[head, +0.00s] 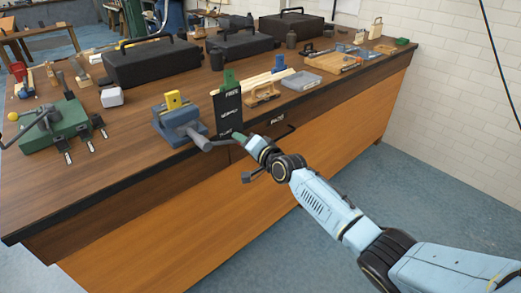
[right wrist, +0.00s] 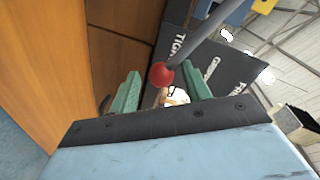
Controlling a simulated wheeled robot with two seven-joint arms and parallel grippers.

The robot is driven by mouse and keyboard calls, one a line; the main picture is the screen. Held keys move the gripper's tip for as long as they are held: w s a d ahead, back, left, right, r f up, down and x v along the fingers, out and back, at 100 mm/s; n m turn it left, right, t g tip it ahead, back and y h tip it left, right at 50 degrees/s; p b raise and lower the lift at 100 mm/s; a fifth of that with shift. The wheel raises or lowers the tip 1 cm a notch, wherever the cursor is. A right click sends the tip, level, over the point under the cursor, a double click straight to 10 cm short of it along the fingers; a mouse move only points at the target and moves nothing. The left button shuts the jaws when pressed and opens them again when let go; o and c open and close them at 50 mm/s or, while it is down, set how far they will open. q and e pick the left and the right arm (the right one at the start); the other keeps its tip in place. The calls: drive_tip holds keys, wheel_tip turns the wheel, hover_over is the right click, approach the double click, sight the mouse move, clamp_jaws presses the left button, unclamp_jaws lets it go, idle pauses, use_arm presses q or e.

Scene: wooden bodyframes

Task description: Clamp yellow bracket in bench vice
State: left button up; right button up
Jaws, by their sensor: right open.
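The blue bench vice (head: 178,124) stands at the bench's front edge, with the yellow bracket (head: 173,101) upright at its jaws. I cannot tell how tightly it sits. A grey bar (head: 197,139) sticks out from the vice toward my right gripper (head: 240,139). In the right wrist view the grey bar (right wrist: 208,28) ends in a red ball (right wrist: 161,74), which appears between the green fingers of my open right gripper (right wrist: 160,92). Contact is not clear. The vice (right wrist: 237,13) and bracket (right wrist: 263,5) show at the top there. My left gripper is out of view.
A black lettered panel (head: 228,112) stands right beside the vice. A green clamp fixture (head: 58,133) is at the left. Black toolboxes (head: 150,62), a wooden rack (head: 262,91) and a grey tray (head: 301,81) stand behind. The floor in front is clear.

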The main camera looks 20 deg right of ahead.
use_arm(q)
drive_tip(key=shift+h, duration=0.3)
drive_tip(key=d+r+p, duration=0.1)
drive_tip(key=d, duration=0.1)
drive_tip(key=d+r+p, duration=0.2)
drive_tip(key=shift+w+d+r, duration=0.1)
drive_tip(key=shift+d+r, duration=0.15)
use_arm(e)
drive_tip(key=v, duration=1.1)
drive_tip(key=shift+s, duration=0.1)
